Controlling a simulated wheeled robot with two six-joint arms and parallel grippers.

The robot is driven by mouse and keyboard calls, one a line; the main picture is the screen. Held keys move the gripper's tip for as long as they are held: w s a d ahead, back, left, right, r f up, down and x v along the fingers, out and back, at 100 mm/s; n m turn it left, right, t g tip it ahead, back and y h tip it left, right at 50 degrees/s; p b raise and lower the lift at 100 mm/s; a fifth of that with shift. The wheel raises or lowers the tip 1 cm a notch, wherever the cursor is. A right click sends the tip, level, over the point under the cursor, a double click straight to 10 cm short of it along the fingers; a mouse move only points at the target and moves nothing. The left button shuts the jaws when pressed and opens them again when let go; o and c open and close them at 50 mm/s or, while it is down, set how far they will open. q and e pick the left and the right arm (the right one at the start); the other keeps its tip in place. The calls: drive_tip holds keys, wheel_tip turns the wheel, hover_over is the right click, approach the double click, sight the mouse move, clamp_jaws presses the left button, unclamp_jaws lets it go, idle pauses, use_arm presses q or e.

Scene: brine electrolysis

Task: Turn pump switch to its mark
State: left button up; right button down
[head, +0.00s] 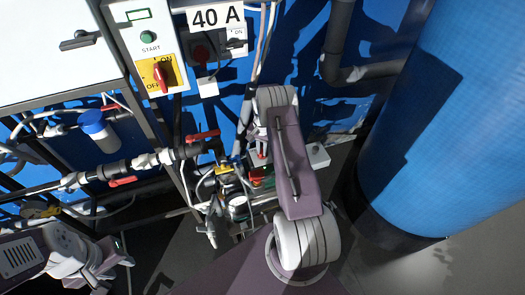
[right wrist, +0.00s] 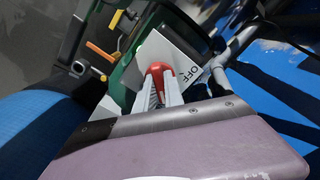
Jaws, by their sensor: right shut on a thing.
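The pump switch is a red knob (right wrist: 157,69) on a pale plate (right wrist: 182,52) printed OFF, in the right wrist view. My right gripper (right wrist: 160,88) is shut on the knob, with one finger on each side. In the head view, the right gripper (head: 262,143) reaches down to the red knob low among the pipes, and my own arm hides much of this spot. The mark for the switch cannot be made out. My left gripper (head: 118,262) is at the lower left of the head view, away from the switch, and its opening is unclear.
A yellow ON/OFF switch (head: 152,84) with a red handle sits on the panel below START. A 40 A sign (head: 217,17) is beside it. Pipes with red-handled valves (head: 122,181) run at left. A large blue tank (head: 450,120) stands close at right.

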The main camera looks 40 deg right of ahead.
sight(262, 150)
drive_tip(key=shift+w+m, duration=0.1)
drive_tip(key=shift+m, duration=0.6)
drive_tip(key=c, duration=1.4)
unclamp_jaws()
drive_tip(key=shift+c, duration=0.2)
wheel_tip(262, 150, up, 9)
drive_tip(key=shift+r, duration=0.1)
